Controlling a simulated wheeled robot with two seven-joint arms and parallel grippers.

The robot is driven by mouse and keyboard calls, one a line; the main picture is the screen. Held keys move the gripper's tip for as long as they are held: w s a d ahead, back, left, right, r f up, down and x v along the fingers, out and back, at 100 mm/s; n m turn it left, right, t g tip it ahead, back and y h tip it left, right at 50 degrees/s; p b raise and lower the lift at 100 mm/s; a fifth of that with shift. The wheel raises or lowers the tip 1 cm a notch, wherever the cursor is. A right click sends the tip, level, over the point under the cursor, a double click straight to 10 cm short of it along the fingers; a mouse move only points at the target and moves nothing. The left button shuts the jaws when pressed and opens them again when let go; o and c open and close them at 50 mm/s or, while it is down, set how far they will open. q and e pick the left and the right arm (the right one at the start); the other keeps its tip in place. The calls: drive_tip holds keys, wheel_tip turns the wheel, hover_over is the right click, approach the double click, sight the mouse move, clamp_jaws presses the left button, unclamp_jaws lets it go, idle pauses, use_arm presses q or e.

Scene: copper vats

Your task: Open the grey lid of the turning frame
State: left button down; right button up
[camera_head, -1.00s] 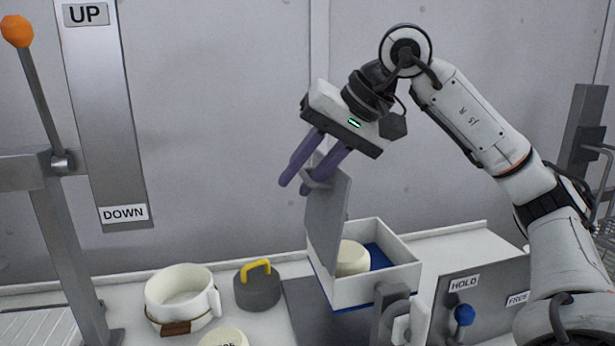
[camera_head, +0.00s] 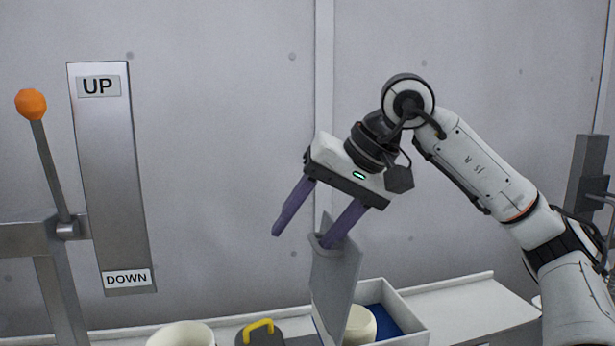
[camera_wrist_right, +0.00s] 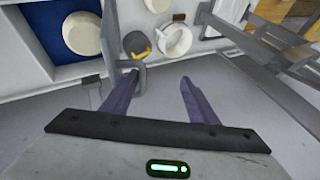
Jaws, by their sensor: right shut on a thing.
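The grey lid (camera_head: 337,280) stands steeply raised at the left side of a white box (camera_head: 408,305), leaving the inside uncovered. My right gripper (camera_head: 300,240) is above the lid. Its purple fingers are wide apart; one reaches into the grey handle (camera_head: 322,240) at the lid's top edge, the other hangs free to the left. In the right wrist view the handle (camera_wrist_right: 140,70) is beside the left finger, and nothing shows between the fingers (camera_wrist_right: 160,95). A cream round piece (camera_head: 361,325) lies in the box over a blue lining (camera_head: 383,318). My left gripper is out of view.
A cream pot (camera_head: 182,335) and a dark weight with a yellow handle (camera_head: 258,330) stand left of the box. A lever with an orange knob (camera_head: 31,104) stands beside an UP/DOWN plate (camera_head: 110,180). The bench (camera_head: 470,300) is clear to the right.

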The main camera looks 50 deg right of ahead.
drive_tip(key=shift+o, duration=0.4)
drive_tip(key=r, duration=0.2)
drive_tip(key=shift+a+r+t, duration=0.3)
drive_tip(key=shift+r, duration=0.1)
drive_tip(key=shift+s+a+r, duration=0.1)
drive_tip(key=shift+a+r, duration=0.05)
drive_tip(key=shift+a, duration=0.05)
drive_tip(key=shift+s+a+r, duration=0.55)
drive_tip(key=shift+a+r, duration=0.15)
drive_tip(key=shift+r, duration=0.2)
drive_tip(key=c, duration=0.6)
drive_tip(key=shift+o, duration=0.2)
drive_tip(key=shift+s+a+r, duration=0.1)
drive_tip(key=shift+s+r, duration=0.15)
drive_tip(key=shift+r, duration=0.5)
drive_tip(key=shift+s+a+r, duration=0.1)
drive_tip(key=shift+s+r, duration=0.1)
drive_tip(key=shift+r, duration=0.55)
drive_tip(key=shift+r, duration=0.15)
